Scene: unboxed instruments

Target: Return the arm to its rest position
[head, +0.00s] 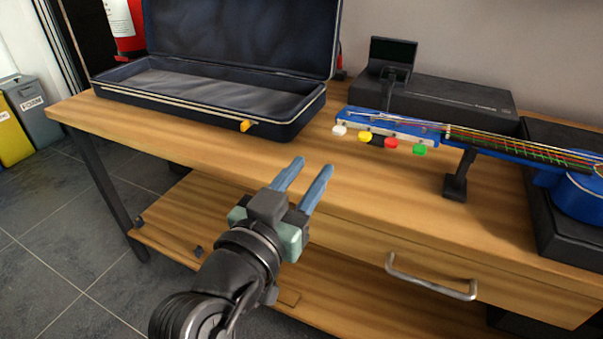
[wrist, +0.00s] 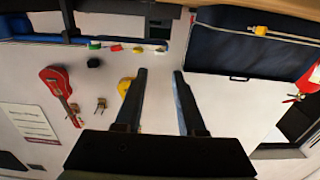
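My gripper (head: 304,180) is in the middle of the head view, just in front of the wooden table's front edge. Its two blue-grey fingers are apart with nothing between them. The wrist view also shows the gripper (wrist: 160,75) open and empty, with the wall behind it. My arm reaches up from the bottom of the head view.
On the wooden table (head: 200,133) are an open, empty dark case (head: 215,85), a blue guitar (head: 580,198) on supports, and a dark box (head: 450,98). A drawer handle (head: 430,285) juts out front right. Bins (head: 35,110) stand far left.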

